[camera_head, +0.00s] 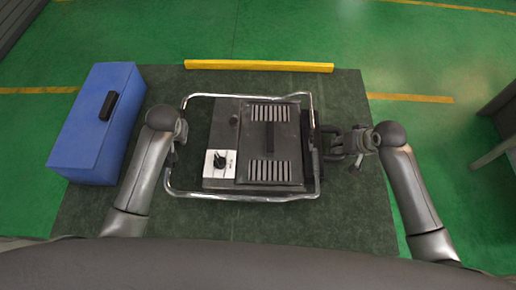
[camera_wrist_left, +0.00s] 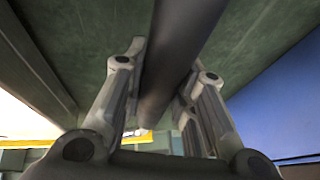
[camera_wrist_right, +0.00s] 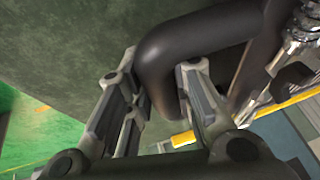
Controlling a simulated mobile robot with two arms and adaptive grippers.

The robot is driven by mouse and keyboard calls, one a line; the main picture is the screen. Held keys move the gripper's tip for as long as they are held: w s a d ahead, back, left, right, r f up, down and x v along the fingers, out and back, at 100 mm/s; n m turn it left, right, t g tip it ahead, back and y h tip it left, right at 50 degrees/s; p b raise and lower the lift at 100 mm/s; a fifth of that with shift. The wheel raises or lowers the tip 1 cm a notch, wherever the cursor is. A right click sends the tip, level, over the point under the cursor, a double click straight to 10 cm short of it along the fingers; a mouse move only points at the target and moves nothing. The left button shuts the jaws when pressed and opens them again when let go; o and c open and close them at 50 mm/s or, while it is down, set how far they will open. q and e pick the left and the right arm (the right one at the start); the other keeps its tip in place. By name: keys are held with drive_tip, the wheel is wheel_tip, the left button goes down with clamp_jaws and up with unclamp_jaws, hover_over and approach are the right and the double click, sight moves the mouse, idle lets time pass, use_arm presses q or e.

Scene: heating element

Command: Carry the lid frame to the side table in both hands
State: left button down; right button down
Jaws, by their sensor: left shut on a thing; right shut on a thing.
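The lid frame (camera_head: 240,96) is a chrome tubular frame around a dark vented unit (camera_head: 270,170) with a white dial panel. It lies in the middle of the head view, above the dark green work surface; whether it touches the surface I cannot tell. My left gripper (camera_head: 178,142) is at its left side, shut on a dark bar (camera_wrist_left: 180,50) seen between the fingers in the left wrist view. My right gripper (camera_head: 338,146) is at its right side, shut on a dark bent handle (camera_wrist_right: 160,60) in the right wrist view. The left fingertips are partly hidden in the head view.
A blue case (camera_head: 95,135) with a black handle stands on the left of the work surface (camera_head: 350,90). A yellow bar (camera_head: 258,66) lies along the far edge. A grey table-like piece (camera_head: 500,112) shows at the right edge. Green floor with yellow lines lies between.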

use_arm(q)
drive_tip(key=shift+w+a+f+b, duration=0.1)
drive_tip(key=shift+w+f+b, duration=0.1)
drive_tip(key=shift+b, duration=0.1)
use_arm(e)
drive_tip(key=shift+w+d+f, duration=0.1)
drive_tip(key=shift+w+f, duration=0.05)
drive_tip(key=shift+w, duration=0.05)
use_arm(q)
drive_tip(key=c, duration=1.6)
unclamp_jaws()
drive_tip(key=shift+s+f, duration=0.2)
use_arm(e)
drive_tip(key=c, duration=1.6)
unclamp_jaws()
drive_tip(key=shift+s+f, duration=0.2)
drive_tip(key=shift+f, duration=0.05)
drive_tip(key=shift+c, duration=0.2)
use_arm(q)
drive_tip(key=o, duration=0.4)
drive_tip(key=shift+s+r, duration=0.15)
drive_tip(key=shift+s, duration=0.1)
use_arm(e)
drive_tip(key=o, duration=0.4)
drive_tip(key=shift+s+r, duration=0.15)
drive_tip(key=shift+s, duration=0.1)
drive_tip(key=shift+c, duration=0.2)
